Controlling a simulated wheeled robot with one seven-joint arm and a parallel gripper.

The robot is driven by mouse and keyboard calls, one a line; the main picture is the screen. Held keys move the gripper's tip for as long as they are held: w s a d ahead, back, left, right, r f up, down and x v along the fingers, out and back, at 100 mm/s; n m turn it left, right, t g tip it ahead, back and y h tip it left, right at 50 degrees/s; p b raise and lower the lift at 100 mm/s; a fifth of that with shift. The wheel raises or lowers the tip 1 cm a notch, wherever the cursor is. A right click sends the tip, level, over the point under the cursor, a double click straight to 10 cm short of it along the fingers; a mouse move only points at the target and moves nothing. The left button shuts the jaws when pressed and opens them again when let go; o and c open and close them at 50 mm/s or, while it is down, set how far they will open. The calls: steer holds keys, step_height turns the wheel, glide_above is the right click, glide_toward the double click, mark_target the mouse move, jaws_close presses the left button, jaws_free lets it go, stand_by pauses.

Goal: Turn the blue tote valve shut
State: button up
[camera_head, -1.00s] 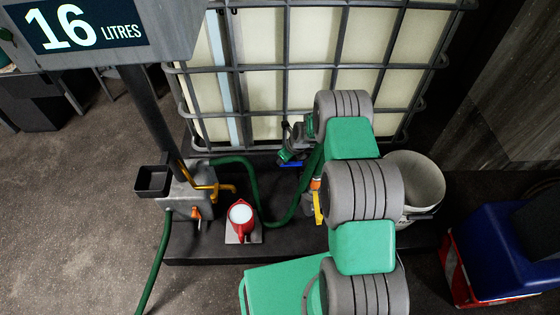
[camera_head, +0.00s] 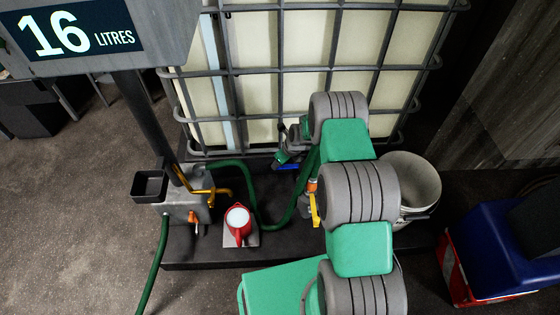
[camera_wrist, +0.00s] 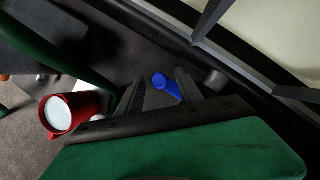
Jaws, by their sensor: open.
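The blue tote valve handle (camera_head: 288,166) shows as a small blue strip low at the front of the caged tote (camera_head: 262,78), just below my wrist. In the wrist view the blue handle (camera_wrist: 166,84) lies between the two dark fingers of my gripper (camera_wrist: 158,84). The fingers are apart, one on each side of it, with a visible gap on the left; I cannot tell whether the right finger touches it. The valve body is mostly hidden behind my arm and gripper. A green hose (camera_head: 250,190) runs from near the valve to the left.
A red jug (camera_head: 238,222) stands on a small plate on the dark platform. A grey box with orange and yellow handles (camera_head: 186,205) is at left, under the 16 litres display (camera_head: 75,35). A pale bucket (camera_head: 412,185) and a blue-red box (camera_head: 500,255) are at right. Cage bars rise close above my gripper.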

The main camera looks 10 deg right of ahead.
steer(key=p+v, duration=0.2)
steer(key=v, duration=0.5)
steer(key=shift+r, duration=0.2)
steer(key=shift+s+d, duration=0.1)
